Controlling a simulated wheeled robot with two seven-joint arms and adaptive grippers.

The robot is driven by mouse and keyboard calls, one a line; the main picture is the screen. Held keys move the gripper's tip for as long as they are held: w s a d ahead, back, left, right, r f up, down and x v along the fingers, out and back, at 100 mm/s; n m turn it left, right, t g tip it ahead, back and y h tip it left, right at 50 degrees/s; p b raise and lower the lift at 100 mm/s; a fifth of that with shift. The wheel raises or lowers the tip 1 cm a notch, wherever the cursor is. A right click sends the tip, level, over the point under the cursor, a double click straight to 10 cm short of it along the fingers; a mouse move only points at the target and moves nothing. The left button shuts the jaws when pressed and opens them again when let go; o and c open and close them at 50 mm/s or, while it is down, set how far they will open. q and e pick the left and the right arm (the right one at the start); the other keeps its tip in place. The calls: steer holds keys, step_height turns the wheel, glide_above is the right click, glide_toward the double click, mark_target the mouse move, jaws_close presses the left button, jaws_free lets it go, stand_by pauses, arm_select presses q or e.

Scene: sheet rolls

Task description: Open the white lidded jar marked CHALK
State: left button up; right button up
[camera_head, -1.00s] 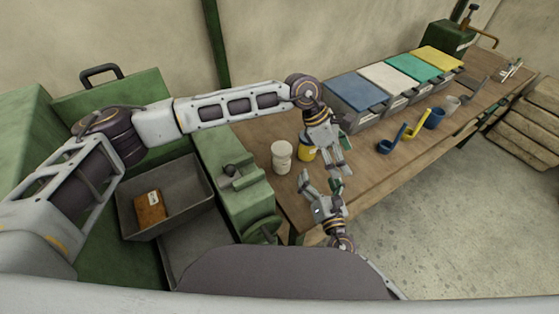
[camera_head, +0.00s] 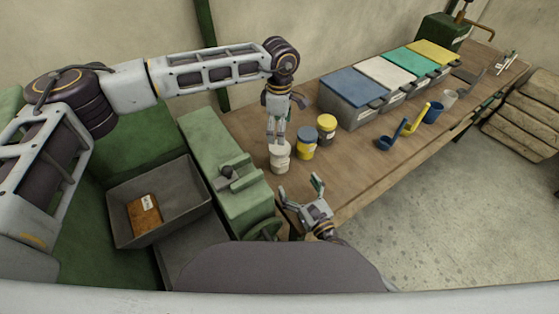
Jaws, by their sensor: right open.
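A white jar (camera_head: 280,161) stands upright near the left end of the wooden bench; I cannot read any marking on it. My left gripper (camera_head: 276,141) points down over its top, with its fingertips at the lid in the picture. I cannot tell whether the fingers touch or grip the lid, and they hide part of the jar's top. My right gripper (camera_head: 301,189) is open and empty, in front of the jar near the bench's front edge, apart from it.
Lidded bins (camera_head: 352,99) line the back.

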mark_target(280, 155)
steer(key=shift+w, duration=0.15)
steer(key=shift+x, duration=6.8)
